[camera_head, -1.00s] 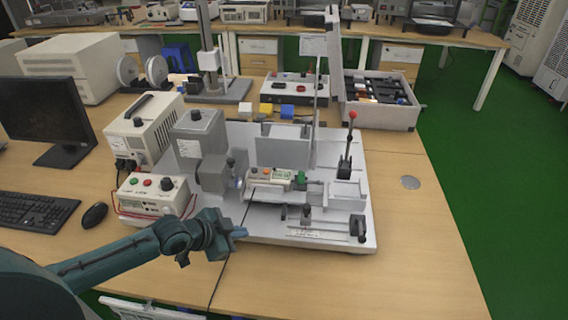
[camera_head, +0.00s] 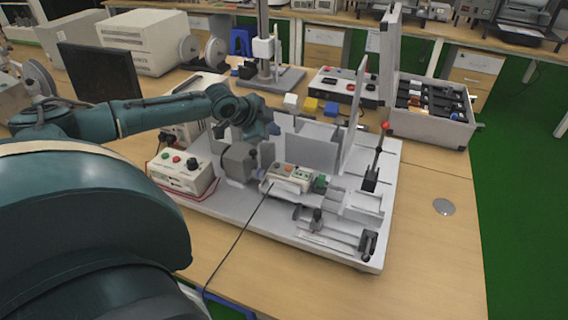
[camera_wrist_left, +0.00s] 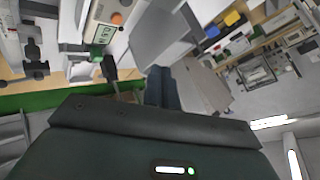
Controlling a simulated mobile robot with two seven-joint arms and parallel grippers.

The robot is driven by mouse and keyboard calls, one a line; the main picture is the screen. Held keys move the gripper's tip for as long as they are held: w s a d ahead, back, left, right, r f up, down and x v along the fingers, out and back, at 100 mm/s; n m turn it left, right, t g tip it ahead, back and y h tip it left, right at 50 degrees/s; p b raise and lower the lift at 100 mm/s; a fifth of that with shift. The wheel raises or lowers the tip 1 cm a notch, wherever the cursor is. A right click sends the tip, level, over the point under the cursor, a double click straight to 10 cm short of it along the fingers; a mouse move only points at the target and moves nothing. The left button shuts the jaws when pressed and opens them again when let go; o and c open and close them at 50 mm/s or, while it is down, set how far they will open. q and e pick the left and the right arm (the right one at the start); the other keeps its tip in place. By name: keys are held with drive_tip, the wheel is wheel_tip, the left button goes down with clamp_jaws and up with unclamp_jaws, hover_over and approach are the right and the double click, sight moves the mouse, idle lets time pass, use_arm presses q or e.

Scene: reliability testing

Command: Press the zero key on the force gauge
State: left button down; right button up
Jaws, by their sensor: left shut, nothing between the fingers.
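The force gauge (camera_head: 290,176) is a small pale box with an orange key and a green display. It lies on the white base plate of the test rig. In the left wrist view the gauge (camera_wrist_left: 104,30) is at the upper left, with its orange key and lit display showing; the key labels are too small to read. My left gripper (camera_head: 273,129) is shut and empty, above and behind the gauge, near the upright grey panel and apart from the gauge. Its fingers (camera_wrist_left: 162,86) point toward the panel in the wrist view. My right gripper is not in view.
An upright grey panel (camera_head: 312,146) stands just behind the gauge. A red-knobbed lever (camera_head: 378,158) rises at its right. A control box (camera_head: 181,172) stands left on the base plate (camera_head: 270,228). A cable (camera_head: 238,240) runs toward the front edge.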

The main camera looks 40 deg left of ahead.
use_arm(q)
drive_tip(key=shift+f, duration=0.1)
hover_over(277, 165)
drive_tip(key=s, duration=0.1)
drive_tip(key=f, duration=0.5)
drive_tip(key=f+b, duration=0.1)
drive_tip(key=f, duration=0.1)
drive_tip(key=shift+a+f, duration=0.15)
drive_tip(key=shift+a, duration=0.1)
drive_tip(key=shift+f, duration=0.65)
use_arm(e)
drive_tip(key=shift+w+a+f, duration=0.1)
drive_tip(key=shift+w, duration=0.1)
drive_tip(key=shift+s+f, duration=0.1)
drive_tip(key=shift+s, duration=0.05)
use_arm(q)
drive_tip(key=shift+f, duration=0.1)
idle(0.8)
drive_tip(key=shift+f+b, duration=0.3)
drive_tip(key=shift+f, duration=0.05)
